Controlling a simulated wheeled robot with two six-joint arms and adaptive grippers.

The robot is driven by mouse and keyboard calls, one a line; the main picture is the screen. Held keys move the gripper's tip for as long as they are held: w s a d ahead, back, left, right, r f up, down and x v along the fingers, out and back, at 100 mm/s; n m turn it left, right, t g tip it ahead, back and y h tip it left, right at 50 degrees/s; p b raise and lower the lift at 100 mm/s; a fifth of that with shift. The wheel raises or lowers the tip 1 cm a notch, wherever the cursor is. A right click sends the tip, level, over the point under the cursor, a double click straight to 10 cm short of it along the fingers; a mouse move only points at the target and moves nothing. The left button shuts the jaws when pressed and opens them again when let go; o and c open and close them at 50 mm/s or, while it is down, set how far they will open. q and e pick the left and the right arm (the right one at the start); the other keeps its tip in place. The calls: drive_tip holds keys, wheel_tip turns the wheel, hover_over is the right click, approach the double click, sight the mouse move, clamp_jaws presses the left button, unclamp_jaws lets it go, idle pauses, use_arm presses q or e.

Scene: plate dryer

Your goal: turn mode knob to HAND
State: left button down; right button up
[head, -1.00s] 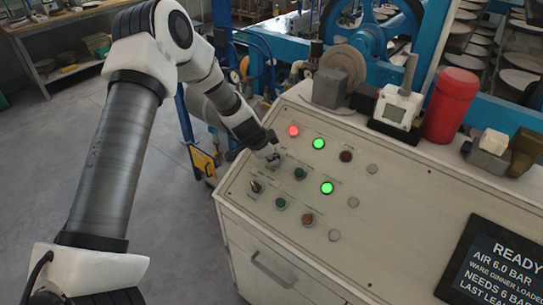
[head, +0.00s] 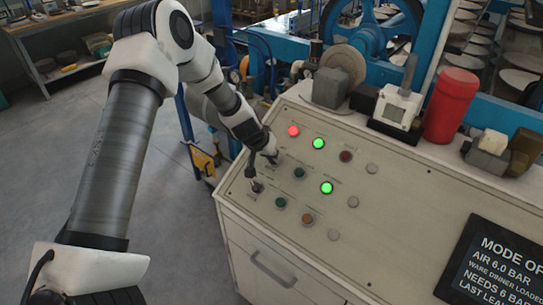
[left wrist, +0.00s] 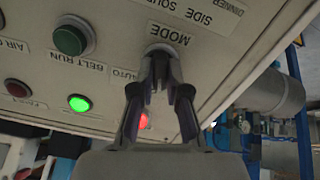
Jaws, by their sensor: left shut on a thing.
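The mode knob (left wrist: 160,47) is a round grey knob on the sloping control panel (head: 400,210), below the upside-down MODE label in the left wrist view. My left gripper (left wrist: 162,68) is shut on it, one finger on each side. In the head view my left gripper (head: 264,164) is at the panel's left part, and its fingers hide most of the knob. An AUTO label shows beside the left finger in the left wrist view. The knob's pointer and any HAND label are hidden or unreadable. My right gripper is not in view.
Lit red (head: 293,131) and green (head: 318,143) lamps, buttons and a small switch (head: 257,187) surround the knob. A dark screen (head: 490,262) reads "MODE OF", cut off at the edge. A red cylinder (head: 452,105) stands at the panel's back.

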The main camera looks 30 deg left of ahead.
use_arm(q)
drive_tip(key=n, duration=0.5)
drive_tip(key=shift+f, duration=0.1)
drive_tip(key=shift+n, duration=0.4)
drive_tip(key=c, duration=1.2)
unclamp_jaws()
drive_tip(key=shift+o, duration=0.2)
drive_tip(key=shift+w, duration=0.1)
drive_tip(key=shift+s+r, duration=0.3)
drive_tip(key=shift+r, duration=0.15)
drive_tip(key=s+a, duration=0.1)
drive_tip(key=s, duration=1.1)
